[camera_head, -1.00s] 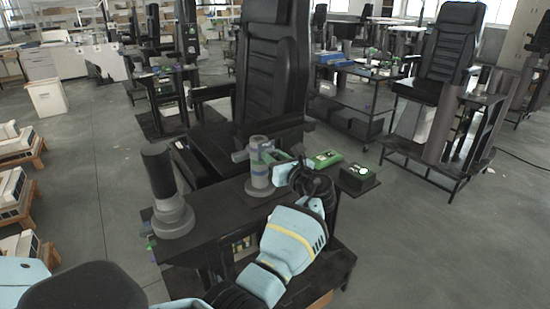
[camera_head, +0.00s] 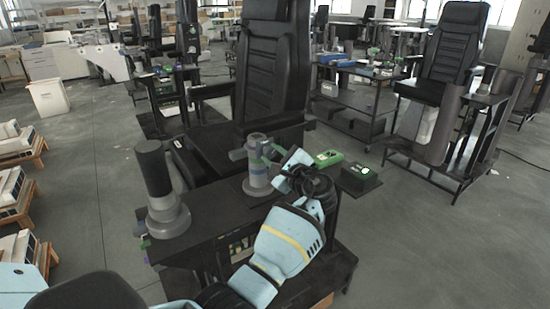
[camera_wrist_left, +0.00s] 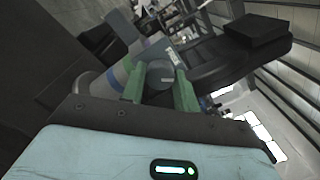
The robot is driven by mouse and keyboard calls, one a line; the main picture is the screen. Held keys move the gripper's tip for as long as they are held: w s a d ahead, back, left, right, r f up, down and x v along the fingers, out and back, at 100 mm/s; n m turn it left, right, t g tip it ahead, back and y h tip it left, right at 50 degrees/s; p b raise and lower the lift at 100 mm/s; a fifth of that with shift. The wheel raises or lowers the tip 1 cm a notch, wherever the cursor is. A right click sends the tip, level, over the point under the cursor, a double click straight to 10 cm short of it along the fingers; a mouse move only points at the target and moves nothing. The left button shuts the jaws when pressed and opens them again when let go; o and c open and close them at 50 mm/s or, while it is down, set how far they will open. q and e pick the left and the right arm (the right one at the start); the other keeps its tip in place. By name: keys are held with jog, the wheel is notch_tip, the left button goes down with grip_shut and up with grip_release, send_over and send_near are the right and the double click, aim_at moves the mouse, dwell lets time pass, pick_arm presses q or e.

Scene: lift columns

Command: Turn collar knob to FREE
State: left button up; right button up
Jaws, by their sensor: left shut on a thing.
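A short grey lift column (camera_head: 257,180) with a blue-green band stands on the dark bench. Its collar (camera_head: 257,145) is at the top, with a grey stub sticking out to the left. My left gripper (camera_head: 271,153) is at the right side of this collar. In the left wrist view, its two green fingers (camera_wrist_left: 160,87) are on either side of a dark round knob (camera_wrist_left: 160,75), shut on it. In the head view the knob is mostly hidden by the gripper. My right gripper is not in view.
A taller column with a dark sleeve (camera_head: 154,168) stands at the bench's left end. A green-topped box (camera_head: 328,158) and a dark box with a green light (camera_head: 360,174) lie right of the collar. A black chair (camera_head: 270,70) stands close behind.

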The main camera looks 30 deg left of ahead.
pick_arm(q)
jog(key=n+b, duration=0.1)
jog(key=n, duration=0.2)
jog(key=shift+f+n, duration=0.15)
jog(key=shift+n, duration=0.25)
jog(key=shift+n+b, duration=0.65)
jog(key=shift+n, duration=0.45)
jog(key=shift+n+b, duration=0.35)
jog(key=shift+n, duration=0.55)
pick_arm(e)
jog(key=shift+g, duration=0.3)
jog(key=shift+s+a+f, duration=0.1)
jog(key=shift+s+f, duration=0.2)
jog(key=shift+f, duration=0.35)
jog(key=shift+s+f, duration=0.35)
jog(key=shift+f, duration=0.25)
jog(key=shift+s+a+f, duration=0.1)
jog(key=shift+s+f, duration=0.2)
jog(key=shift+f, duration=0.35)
pick_arm(q)
jog(key=shift+r, duration=0.2)
jog(key=o, duration=1)
jog(key=shift+g, duration=0.3)
jog(key=shift+c, duration=0.2)
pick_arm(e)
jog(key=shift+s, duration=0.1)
